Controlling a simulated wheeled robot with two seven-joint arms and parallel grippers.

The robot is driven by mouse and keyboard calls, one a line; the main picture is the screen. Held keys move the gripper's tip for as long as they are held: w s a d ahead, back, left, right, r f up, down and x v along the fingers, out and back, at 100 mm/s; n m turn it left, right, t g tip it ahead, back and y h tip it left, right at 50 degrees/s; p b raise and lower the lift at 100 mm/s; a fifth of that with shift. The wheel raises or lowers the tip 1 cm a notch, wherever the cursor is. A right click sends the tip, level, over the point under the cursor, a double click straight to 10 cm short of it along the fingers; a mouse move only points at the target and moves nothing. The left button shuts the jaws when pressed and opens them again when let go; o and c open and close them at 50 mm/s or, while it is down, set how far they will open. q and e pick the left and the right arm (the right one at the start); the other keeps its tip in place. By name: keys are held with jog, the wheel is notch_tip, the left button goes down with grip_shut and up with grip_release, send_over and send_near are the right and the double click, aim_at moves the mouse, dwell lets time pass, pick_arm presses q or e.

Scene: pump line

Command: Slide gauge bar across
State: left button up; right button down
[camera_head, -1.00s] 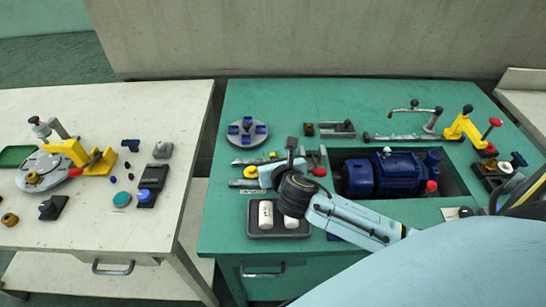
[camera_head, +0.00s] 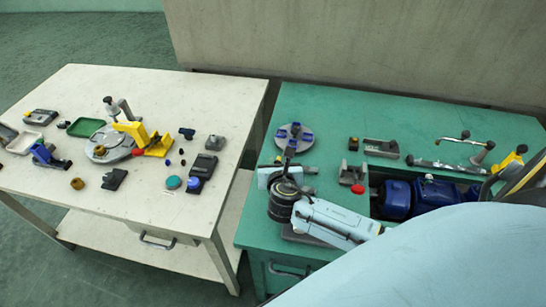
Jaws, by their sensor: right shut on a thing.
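My right gripper (camera_head: 280,177) is over the left part of the green bench, with its dark wrist in front. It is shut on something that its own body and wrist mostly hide. A short grey bar end (camera_head: 309,170) shows just right of the gripper; I cannot tell whether it is the gauge bar or whether it is in the jaws. A grey fixture (camera_head: 350,174) with a red knob (camera_head: 358,189) stands right of it, apart from the gripper. My left gripper is not in view.
A round grey plate with blue blocks (camera_head: 294,137) lies just behind the gripper. A blue pump (camera_head: 398,198) sits in the bench recess at right. A long grey bar (camera_head: 445,166) lies behind it. The white table (camera_head: 95,225) at left holds several parts; a gap separates the tables.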

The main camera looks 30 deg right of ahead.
jog(key=shift+w+a, duration=0.1)
jog(key=c, duration=1.3)
grip_release()
jog(key=shift+w+a, duration=0.1)
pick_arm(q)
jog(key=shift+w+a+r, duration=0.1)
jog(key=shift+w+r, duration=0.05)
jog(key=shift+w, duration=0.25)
pick_arm(e)
jog(key=shift+o, duration=0.2)
jog(key=shift+s+a+r, duration=0.1)
jog(key=shift+s+r, duration=0.05)
jog(key=shift+s, duration=0.1)
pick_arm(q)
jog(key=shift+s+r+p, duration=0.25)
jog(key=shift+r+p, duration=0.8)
pick_arm(e)
jog(key=v, duration=1.3)
